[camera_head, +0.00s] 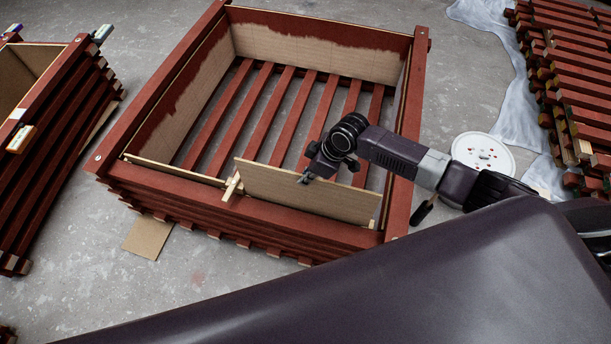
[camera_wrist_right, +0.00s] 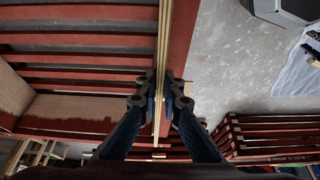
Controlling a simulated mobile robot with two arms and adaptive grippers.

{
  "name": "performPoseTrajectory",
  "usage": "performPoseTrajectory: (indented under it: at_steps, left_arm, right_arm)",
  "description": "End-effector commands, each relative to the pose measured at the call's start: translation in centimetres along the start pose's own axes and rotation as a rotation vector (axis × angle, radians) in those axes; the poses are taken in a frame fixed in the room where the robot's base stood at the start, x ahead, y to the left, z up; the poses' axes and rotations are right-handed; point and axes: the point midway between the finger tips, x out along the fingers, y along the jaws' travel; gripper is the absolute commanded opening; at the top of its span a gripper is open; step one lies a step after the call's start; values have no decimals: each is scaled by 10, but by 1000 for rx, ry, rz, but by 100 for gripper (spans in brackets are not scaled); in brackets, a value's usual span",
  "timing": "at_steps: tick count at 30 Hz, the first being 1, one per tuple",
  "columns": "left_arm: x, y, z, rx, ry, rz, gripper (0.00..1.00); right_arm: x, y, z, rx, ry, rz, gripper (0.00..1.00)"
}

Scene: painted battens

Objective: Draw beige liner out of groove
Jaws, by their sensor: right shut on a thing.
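The beige liner (camera_head: 335,192) is a flat panel along the near wall of the red batten crate (camera_head: 200,203), standing above that wall's top rail. Its lower edge is hidden, so I cannot tell whether it is still in the groove. My right gripper (camera_head: 306,178) is shut on its upper edge. In the right wrist view the liner (camera_wrist_right: 163,40) runs edge-on between the fingers of my right gripper (camera_wrist_right: 164,82). My left gripper is not in view.
Other liners (camera_head: 320,48) line the far and left walls, with red paint along their tops. A small wooden piece (camera_head: 231,187) sits by the liner's left end. Another crate (camera_head: 45,145) stands left. Stacked red battens (camera_head: 575,70) and a white lid (camera_head: 484,152) lie right.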

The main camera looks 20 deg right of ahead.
Motion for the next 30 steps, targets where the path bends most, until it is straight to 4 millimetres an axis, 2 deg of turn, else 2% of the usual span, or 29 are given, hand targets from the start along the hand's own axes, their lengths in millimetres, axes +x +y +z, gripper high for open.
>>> performPoseTrajectory:
  at_steps: [30]
  left_arm:
    - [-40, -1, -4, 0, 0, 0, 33]
  right_arm:
    - [-38, 1, -18, -1, 4, 1, 0]
